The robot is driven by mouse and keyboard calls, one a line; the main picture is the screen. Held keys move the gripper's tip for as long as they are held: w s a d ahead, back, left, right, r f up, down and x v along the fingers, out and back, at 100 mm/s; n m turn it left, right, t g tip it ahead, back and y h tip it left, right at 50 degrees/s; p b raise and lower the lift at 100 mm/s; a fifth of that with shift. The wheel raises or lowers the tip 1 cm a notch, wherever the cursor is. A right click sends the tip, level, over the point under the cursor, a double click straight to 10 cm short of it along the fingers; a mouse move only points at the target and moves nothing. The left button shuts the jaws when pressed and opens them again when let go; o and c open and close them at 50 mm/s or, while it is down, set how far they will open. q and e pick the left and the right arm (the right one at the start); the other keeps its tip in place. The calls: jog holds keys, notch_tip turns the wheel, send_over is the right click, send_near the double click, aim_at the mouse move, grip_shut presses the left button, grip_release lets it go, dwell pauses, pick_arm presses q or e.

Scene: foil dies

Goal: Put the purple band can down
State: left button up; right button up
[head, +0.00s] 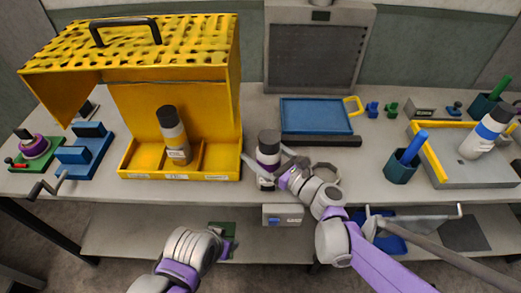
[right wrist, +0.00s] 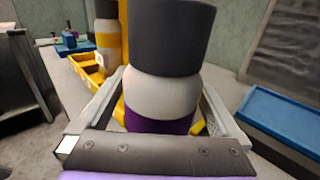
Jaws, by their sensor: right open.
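The purple band can (head: 268,152) stands upright on the bench (head: 225,193), just right of the yellow cabinet. It has a dark cap, a pale shoulder and a purple band, and fills the middle of the right wrist view (right wrist: 165,90). My right gripper (head: 265,178) is open, with one finger on each side of the can's lower part. In the right wrist view its two fingers (right wrist: 165,115) flank the purple band. The can's base is partly hidden by the gripper. My left gripper (head: 228,243) is low in front of the bench, its jaws unclear.
A yellow cabinet (head: 215,95) with a bin tray holds a yellow-band can (head: 173,135) to the left. A blue tray (head: 315,116) lies behind right. A dark cup (head: 402,165) and a grey tray with a blue-band can (head: 487,132) stand farther right.

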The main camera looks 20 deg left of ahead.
aim_at(276, 166)
jog(key=v, duration=1.1)
jog(key=shift+s+d, duration=0.15)
jog(key=shift+d, duration=0.2)
jog(key=shift+s+f+n, duration=0.15)
jog(key=shift+s+n, duration=0.05)
jog(key=shift+n, duration=0.1)
jog(key=s+d+f+n+g+h, duration=0.3)
jog(key=s+d+f+n+h, duration=0.4)
jog(key=n, duration=0.4)
jog(key=s+d+f+n+h, duration=0.2)
jog(key=s+d+n+h, duration=0.2)
jog(key=d+n, duration=0.2)
jog(key=s+d+f+n+h, duration=0.2)
jog(key=s+d+n+h, duration=0.2)
jog(key=d, duration=0.5)
jog(key=shift+s+f+n+g+h, duration=0.4)
jog(key=shift+s+n, duration=0.3)
jog(key=shift+n, duration=0.4)
